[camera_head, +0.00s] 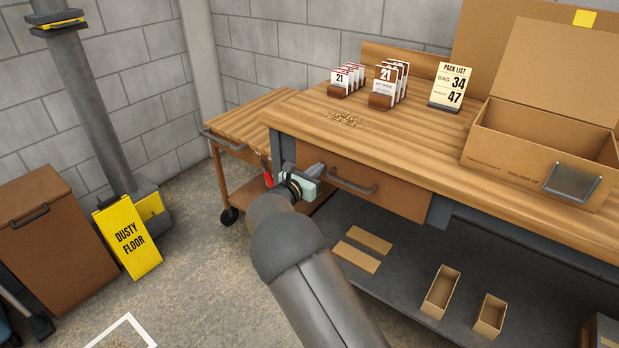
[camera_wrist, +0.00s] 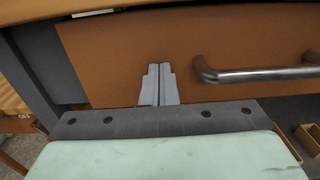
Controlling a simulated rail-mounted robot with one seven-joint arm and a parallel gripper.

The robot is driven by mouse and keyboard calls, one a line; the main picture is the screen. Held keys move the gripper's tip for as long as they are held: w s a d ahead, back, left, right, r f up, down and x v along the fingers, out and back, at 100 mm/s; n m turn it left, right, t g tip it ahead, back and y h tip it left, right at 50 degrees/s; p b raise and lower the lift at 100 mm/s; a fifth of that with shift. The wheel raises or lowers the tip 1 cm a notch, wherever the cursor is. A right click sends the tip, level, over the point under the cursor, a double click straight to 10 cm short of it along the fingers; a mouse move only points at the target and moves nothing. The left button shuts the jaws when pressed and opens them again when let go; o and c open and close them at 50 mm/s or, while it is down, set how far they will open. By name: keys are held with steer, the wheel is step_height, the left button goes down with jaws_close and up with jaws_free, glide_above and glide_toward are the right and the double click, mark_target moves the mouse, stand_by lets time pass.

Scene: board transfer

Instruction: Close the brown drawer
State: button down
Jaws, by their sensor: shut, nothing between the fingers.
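The brown drawer (camera_head: 400,196) sits under the wooden workbench top, with a dark bar handle (camera_head: 352,183) on its front. In the head view its front looks about level with the bench frame; any small gap is hard to tell. In the wrist view the drawer front (camera_wrist: 120,50) fills the upper middle, with its handle (camera_wrist: 255,74) to the right of my fingers. My gripper (camera_head: 316,169) is shut and empty, fingertips (camera_wrist: 159,68) pointing at the left part of the drawer front. I cannot tell whether they touch it.
The workbench (camera_head: 440,150) carries calendar stands, a pack list sign (camera_head: 451,86) and an open cardboard box (camera_head: 530,135). A wooden cart (camera_head: 245,110) stands at its left. Small cartons (camera_head: 441,292) lie on the lower shelf.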

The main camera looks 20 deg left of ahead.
steer(key=shift+w+d+r, duration=0.25)
steer(key=shift+w, duration=0.05)
steer(key=p+v, duration=0.1)
steer(key=v, duration=1.4)
steer(key=w+d+r+m+g+h+p, duration=0.1)
steer(key=d+r+m+g+h+p, duration=0.2)
steer(key=d, duration=0.5)
steer(key=d+r+m+g, duration=0.2)
steer(key=d+m+g, duration=0.15)
steer(key=d, duration=0.45)
steer(key=s+d+r+m+g+p, duration=0.25)
steer(key=s+d+m, duration=0.2)
steer(key=d, duration=0.35)
steer(key=s+d+r+m+g+p, duration=0.25)
steer(key=d+m+g, duration=0.2)
steer(key=d, duration=0.35)
steer(key=s+d+r+m+g+y+p, duration=0.1)
steer(key=s+d+r+m+y+p, duration=0.1)
steer(key=s+m, duration=0.3)
steer(key=s+d+r+m+g+y+p, duration=0.1)
steer(key=s+d+r+m+y+p, duration=0.1)
steer(key=s, duration=0.9)
steer(key=s+d+r+m+g+y+p, duration=0.1)
steer(key=s+d+r+m+y+p, duration=0.2)
steer(key=s+m, duration=0.5)
steer(key=shift+d+r+m+y, duration=0.4)
steer(key=shift+r+y, duration=0.4)
steer(key=shift+y, duration=0.4)
